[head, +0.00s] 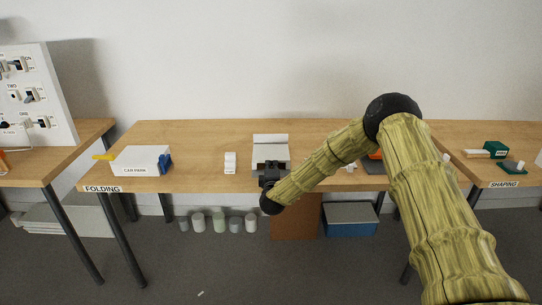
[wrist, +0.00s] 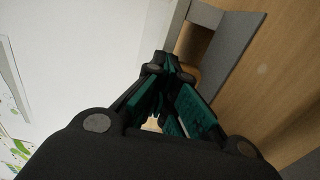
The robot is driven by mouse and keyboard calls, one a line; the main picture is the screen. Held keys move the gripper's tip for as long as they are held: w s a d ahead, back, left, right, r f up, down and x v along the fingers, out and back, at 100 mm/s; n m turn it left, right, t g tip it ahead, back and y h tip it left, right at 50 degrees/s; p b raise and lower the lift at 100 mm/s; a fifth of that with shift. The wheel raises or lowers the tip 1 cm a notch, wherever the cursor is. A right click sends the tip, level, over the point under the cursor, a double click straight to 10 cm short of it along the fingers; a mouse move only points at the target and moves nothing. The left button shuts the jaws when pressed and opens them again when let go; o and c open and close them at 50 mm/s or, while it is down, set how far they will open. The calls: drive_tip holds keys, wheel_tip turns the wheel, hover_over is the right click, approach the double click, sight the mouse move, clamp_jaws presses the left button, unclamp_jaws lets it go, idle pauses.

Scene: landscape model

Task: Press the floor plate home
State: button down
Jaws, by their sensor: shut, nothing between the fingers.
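A grey-and-white folded model (head: 270,140) stands near the middle of the table marked FOLDING. My gripper (head: 270,170) is in front of its lower part and hides some of it. In the wrist view my gripper (wrist: 168,66) is shut and empty, its fingertips together by the model. A grey panel (wrist: 238,60) of the model lies to the right of the fingertips there, beside a gap showing brown. I cannot tell which part is the floor plate, or whether the fingertips touch it.
A white box marked CAR PARK (head: 140,160) and a small white block (head: 230,162) stand to the left. A dark item with orange (head: 374,164) is to the right, partly behind my arm. Clear tabletop (head: 200,150) lies between the box and the block.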

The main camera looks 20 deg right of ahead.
drive_tip(key=shift+p+v, duration=1.55)
drive_tip(key=shift+v, duration=2.05)
